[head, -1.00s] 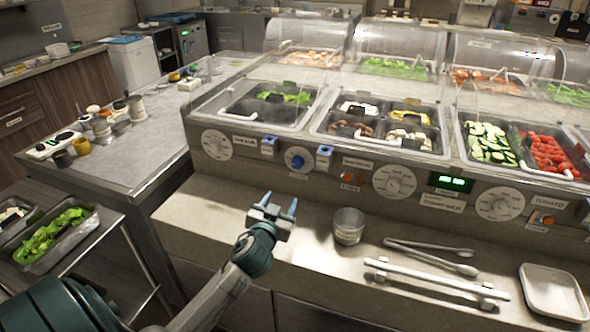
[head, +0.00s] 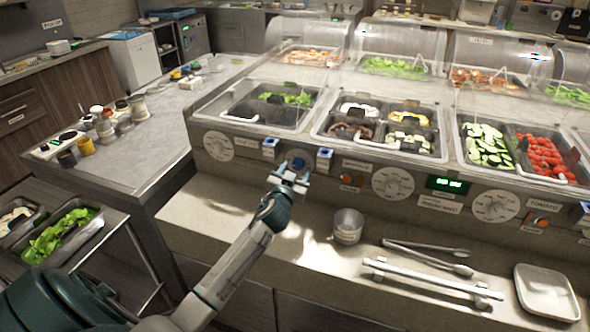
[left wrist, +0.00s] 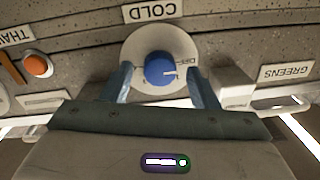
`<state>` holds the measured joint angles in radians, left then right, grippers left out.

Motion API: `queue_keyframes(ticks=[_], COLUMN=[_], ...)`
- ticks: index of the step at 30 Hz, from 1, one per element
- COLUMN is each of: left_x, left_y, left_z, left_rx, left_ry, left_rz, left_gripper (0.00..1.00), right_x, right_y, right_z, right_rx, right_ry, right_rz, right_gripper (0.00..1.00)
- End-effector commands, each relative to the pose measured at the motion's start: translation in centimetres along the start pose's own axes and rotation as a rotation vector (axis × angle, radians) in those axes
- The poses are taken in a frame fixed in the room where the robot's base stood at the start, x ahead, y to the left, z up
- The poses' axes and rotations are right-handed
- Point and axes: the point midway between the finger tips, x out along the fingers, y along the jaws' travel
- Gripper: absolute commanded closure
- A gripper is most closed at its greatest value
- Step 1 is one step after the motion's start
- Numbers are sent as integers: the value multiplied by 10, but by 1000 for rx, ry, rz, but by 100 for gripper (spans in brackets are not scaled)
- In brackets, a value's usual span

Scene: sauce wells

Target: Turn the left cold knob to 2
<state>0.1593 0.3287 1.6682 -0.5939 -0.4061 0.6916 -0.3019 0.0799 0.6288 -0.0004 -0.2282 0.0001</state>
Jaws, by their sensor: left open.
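The blue cold knob (left wrist: 160,70) sits on a round white dial (left wrist: 143,42) under a COLD label in the left wrist view, where the lettering is upside down. A pale pointer mark shows on the knob, but the dial numbers are too small to read. In the head view the knob (head: 298,164) is on the counter's front panel, partly covered by my left gripper. My left gripper (head: 289,174) is open, and in the left wrist view its two blue fingers (left wrist: 158,86) stand on either side of the knob. I cannot tell whether they touch it. My right gripper is out of view.
Blue-and-white blocks (head: 324,158) stick out of the panel beside the knob. An orange button (head: 347,179) and a larger white dial (head: 392,184) lie further right. A metal cup (head: 347,226) and tongs (head: 430,253) rest on the ledge below.

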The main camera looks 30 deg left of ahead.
Motion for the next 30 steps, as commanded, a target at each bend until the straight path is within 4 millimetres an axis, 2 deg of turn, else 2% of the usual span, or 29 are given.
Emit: queue_keyframes(ticks=[7, 12, 14, 23, 30], left_x=[0, 0, 0, 0, 0], left_y=[0, 0, 0, 0, 0], left_z=[0, 0, 0, 0, 1], left_rx=[0, 0, 0, 31, 160], left_ry=[0, 0, 0, 2, 9], left_rz=[0, 0, 0, 0, -1], left_gripper=[48, 81, 90, 90, 90], right_x=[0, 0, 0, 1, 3], right_y=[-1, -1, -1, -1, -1], right_z=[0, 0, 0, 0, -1], right_rx=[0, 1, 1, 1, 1], right_ry=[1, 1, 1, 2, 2], right_rz=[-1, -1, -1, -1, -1], right_gripper=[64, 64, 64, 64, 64])
